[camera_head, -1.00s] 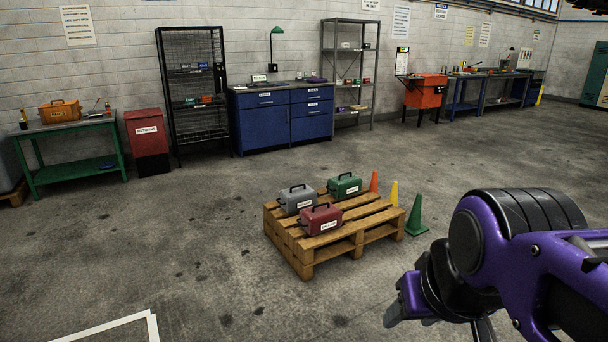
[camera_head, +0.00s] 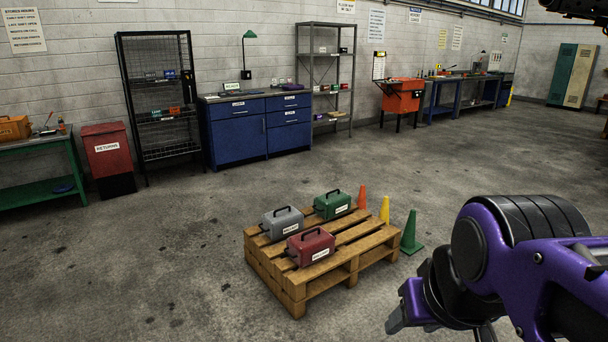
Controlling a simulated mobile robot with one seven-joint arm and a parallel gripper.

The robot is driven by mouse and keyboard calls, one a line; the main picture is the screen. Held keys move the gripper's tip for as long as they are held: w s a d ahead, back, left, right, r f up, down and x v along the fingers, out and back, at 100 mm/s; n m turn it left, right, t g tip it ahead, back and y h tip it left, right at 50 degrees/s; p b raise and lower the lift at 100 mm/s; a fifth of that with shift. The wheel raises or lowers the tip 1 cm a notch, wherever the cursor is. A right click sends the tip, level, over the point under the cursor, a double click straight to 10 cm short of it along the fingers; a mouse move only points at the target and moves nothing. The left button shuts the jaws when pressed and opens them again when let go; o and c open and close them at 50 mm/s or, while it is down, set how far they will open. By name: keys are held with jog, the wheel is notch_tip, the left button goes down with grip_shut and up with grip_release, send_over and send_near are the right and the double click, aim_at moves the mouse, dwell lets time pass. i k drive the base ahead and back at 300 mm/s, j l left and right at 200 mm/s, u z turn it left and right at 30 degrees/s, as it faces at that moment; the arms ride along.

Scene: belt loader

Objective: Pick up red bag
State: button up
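The red bag (camera_head: 311,247), a box-like case with a dark handle and a white label, sits upright on the front part of a wooden pallet (camera_head: 322,286). A grey bag (camera_head: 282,223) stands behind it to the left, and a green bag (camera_head: 332,205) stands behind it to the right, on the same pallet. My gripper (camera_head: 408,315) is at the lower right, to the right of the pallet and apart from the bags. Its fingers are partly hidden by my arm, so its opening is unclear.
Orange (camera_head: 362,197), yellow (camera_head: 384,209) and green (camera_head: 410,233) cones stand along the pallet's right side. A red bin (camera_head: 107,155), mesh rack (camera_head: 160,100), blue cabinet (camera_head: 238,135) and shelf (camera_head: 327,75) line the back wall. Floor left of the pallet is clear.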

aim_at(308, 247)
jog(key=i+j+z, duration=0.3)
jog(key=i+j, duration=0.6)
jog(key=i, duration=0.25)
jog(key=i+j+z, duration=0.3)
jog(key=i+j, duration=0.7)
jog(key=j, duration=0.15)
